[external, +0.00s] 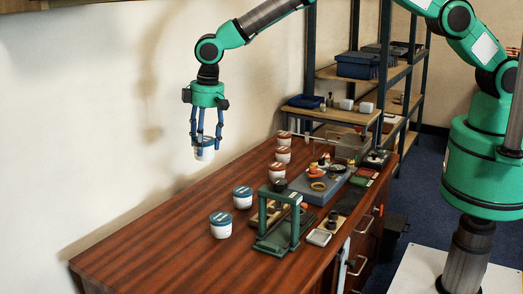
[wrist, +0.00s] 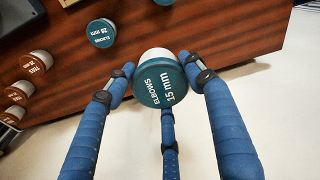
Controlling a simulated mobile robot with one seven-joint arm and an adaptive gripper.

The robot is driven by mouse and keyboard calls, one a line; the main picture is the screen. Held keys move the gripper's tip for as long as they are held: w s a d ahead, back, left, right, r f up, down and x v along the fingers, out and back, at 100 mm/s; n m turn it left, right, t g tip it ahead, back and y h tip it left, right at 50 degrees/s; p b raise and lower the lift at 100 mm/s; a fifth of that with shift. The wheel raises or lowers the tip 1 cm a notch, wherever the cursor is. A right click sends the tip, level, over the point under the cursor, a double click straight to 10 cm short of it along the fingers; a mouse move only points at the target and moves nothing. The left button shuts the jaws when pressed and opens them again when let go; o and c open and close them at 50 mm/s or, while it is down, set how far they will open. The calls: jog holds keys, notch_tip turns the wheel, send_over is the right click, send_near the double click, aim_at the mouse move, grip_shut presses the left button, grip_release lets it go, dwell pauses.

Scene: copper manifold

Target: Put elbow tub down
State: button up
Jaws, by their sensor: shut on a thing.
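The elbow tub (wrist: 160,84) has a white body and a blue lid printed "ELBOWS 15 mm". In the external view the tub (external: 204,153) hangs above the far left side of the wooden bench. My gripper (external: 205,142) points down with its blue fingers shut around the tub. In the wrist view the fingers of my gripper (wrist: 163,88) surround the lid, and the bench edge passes behind the tub. The tub's underside is hidden in the wrist view.
Two blue-lidded tubs stand on the bench (external: 140,258), a nearer tub (external: 221,225) and a farther tub (external: 242,197). Red-lidded tubs (external: 282,155) stand farther back. A green frame (external: 278,222) stands to the right. The bench's left part is clear, beside the wall.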

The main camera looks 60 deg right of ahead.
jog(key=w+d, duration=0.9)
jog(key=w, duration=0.2)
notch_tip(320, 180, down, 11)
jog(key=shift+s+a+b, duration=0.15)
jog(key=shift+a+b, duration=0.15)
jog(key=shift+b, duration=0.05)
jog(key=shift+f+b, duration=0.3)
jog(key=shift+f, duration=2.8)
jog(key=shift+f, duration=1.85)
jog(key=shift+f+b, duration=0.15)
jog(key=shift+b, duration=0.2)
